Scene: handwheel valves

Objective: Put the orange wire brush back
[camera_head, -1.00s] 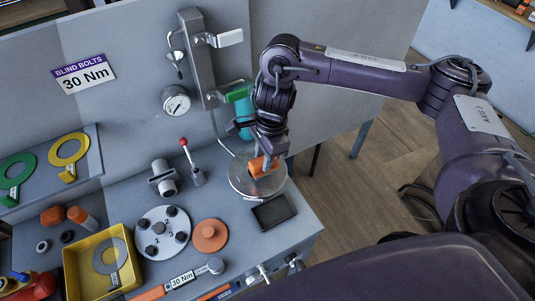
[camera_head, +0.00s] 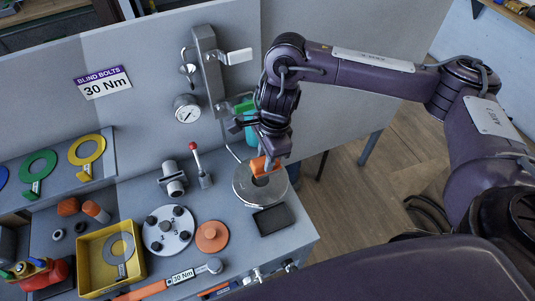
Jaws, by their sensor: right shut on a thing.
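The orange wire brush (camera_head: 265,168) is in the jaws of my right gripper (camera_head: 268,156), over the back half of a round metal plate (camera_head: 245,194). Only its orange body shows clearly; its underside is hidden, and I cannot tell whether it touches the plate. A flat black rectangular pad (camera_head: 273,218) lies on the bench just in front of the plate, with nothing on it. My left gripper is not in view.
A green bottle (camera_head: 244,108) stands behind my right gripper. Left of the plate are a red-knobbed lever (camera_head: 200,165), an orange disc (camera_head: 212,237), a bolted white flange (camera_head: 168,230) and a yellow tray (camera_head: 84,277). The bench's right edge is close to the pad.

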